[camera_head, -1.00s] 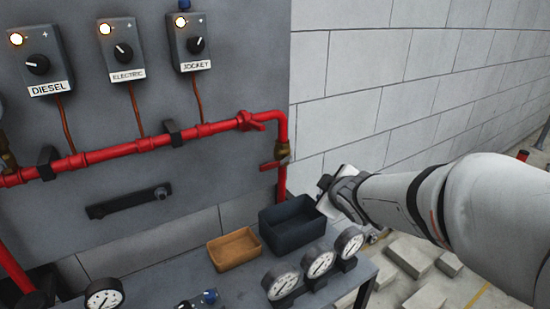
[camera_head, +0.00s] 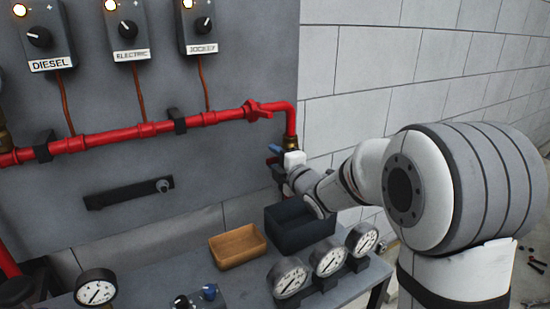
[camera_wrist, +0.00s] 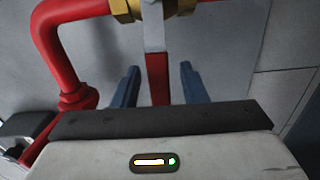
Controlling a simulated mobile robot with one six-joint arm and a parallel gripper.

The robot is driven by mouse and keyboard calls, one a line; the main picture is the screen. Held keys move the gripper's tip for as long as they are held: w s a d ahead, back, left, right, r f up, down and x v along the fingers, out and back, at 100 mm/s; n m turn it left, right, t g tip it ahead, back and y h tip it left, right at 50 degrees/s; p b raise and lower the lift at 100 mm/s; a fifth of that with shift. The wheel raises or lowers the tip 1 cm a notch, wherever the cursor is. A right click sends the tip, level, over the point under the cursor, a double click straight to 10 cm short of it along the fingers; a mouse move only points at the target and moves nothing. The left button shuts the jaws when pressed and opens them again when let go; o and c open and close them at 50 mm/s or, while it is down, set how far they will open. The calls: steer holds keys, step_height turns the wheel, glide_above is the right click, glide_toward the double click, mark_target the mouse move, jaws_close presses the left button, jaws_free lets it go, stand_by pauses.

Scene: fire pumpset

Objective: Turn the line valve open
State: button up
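The line valve is on the vertical red pipe at the right end of the pipework. In the wrist view its brass body (camera_wrist: 150,9) is at the top, with a lever, grey above and red below (camera_wrist: 158,78), hanging from it. My gripper (camera_wrist: 160,70) is open, with one blue-grey finger on each side of the red lever and visible gaps between. In the head view my gripper (camera_head: 277,157) is at the valve below the pipe elbow and hides most of it, including the lever.
Below my forearm are a dark bin (camera_head: 300,236), a tan tray (camera_head: 237,247) and several gauges (camera_head: 328,257) on the bench. A block wall (camera_head: 420,60) stands behind my arm.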

steer(key=shift+w+a, duration=0.4)
steer(key=shift+w, duration=0.2)
jaws_close()
